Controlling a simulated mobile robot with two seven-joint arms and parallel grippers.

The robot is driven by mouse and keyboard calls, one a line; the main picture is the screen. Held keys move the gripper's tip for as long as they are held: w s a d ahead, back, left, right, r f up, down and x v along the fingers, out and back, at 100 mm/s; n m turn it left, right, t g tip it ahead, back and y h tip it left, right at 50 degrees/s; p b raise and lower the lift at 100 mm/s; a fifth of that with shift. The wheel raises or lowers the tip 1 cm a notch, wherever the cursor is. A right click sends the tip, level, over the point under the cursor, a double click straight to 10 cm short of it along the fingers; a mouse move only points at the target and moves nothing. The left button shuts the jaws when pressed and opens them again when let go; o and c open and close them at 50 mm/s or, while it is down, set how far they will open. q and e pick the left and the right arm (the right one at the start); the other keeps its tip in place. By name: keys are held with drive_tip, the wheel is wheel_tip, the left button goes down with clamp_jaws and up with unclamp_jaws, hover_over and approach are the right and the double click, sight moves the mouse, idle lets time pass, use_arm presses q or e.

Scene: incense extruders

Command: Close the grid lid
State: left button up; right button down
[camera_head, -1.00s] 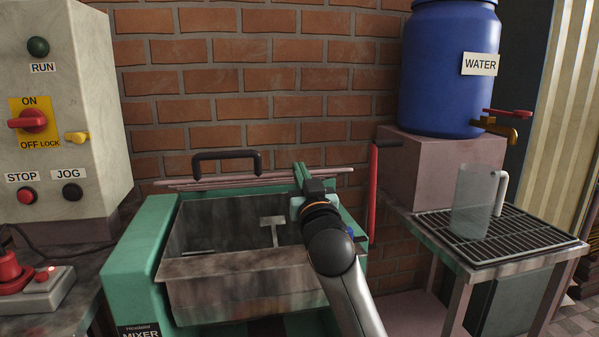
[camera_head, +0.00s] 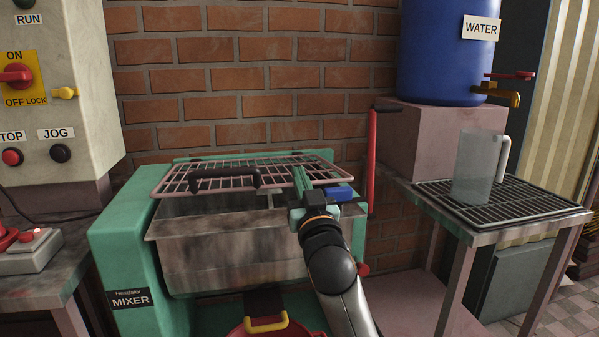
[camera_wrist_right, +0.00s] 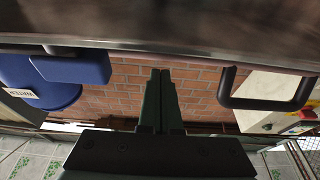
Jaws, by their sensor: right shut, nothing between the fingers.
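The grid lid (camera_head: 285,173) is a pinkish wire grid over the tub of the green mixer (camera_head: 125,240). It leans forward from the back, its front edge above the tub's open front part, not flat on the rim. Its black handle (camera_head: 225,178) is at the front left; the handle also shows in the wrist view (camera_wrist_right: 262,104). My right gripper (camera_head: 300,180) is shut and empty at the lid's front edge, right of the handle. Whether it touches the grid I cannot tell. Its fingers also show in the wrist view (camera_wrist_right: 160,85). My left gripper is out of view.
A control box (camera_head: 60,110) stands at the left. A blue water barrel (camera_head: 445,50) and a jug (camera_head: 477,165) on a rack table are at the right. A red lever (camera_head: 372,160) and a blue block (camera_head: 340,193) sit by the mixer's right side. A brick wall is behind.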

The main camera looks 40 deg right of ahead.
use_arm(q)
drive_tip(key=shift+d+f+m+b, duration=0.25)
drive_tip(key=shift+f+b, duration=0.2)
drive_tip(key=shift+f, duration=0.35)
use_arm(e)
drive_tip(key=shift+s+f, duration=0.15)
drive_tip(key=shift+f, duration=1)
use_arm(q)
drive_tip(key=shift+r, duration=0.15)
use_arm(e)
drive_tip(key=shift+r, duration=0.15)
